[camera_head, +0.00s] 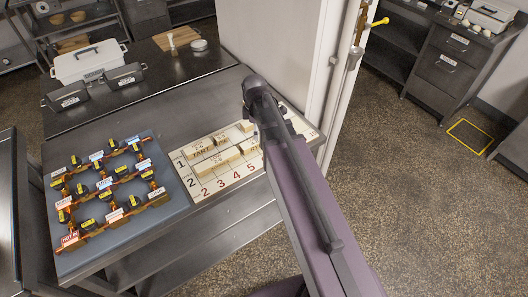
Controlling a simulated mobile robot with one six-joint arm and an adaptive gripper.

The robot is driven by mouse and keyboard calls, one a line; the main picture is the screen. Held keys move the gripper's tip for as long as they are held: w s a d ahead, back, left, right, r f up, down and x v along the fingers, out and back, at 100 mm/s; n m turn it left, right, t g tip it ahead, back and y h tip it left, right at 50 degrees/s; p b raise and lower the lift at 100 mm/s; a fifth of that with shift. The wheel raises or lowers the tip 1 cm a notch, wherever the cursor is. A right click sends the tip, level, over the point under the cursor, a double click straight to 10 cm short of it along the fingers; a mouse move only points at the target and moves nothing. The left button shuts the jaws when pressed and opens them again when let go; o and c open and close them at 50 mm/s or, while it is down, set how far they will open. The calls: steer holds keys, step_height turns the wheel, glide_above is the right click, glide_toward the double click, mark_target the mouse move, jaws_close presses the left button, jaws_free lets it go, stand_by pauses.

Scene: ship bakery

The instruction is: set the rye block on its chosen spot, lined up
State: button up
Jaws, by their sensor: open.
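A white grid board (218,184) with red numbers lies on the steel counter, partly hidden behind my arm. Several pale wooden blocks (215,162) stand on it in rows. Their labels are too small to read with certainty, so I cannot tell which one is the rye block. The dark end of my arm hangs over the board's right part. My gripper's fingers are hidden behind the arm, and no held block shows.
A blue-grey mat (160,218) with several small labelled dark items on orange strips lies left of the board. A white lidded box (88,62) and grey bins (124,76) stand behind. A white upright panel (285,50) rises close behind the board. Open floor (430,215) lies right.

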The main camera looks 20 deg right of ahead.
steer(key=s+m, duration=1.1)
steer(key=m, duration=0.4)
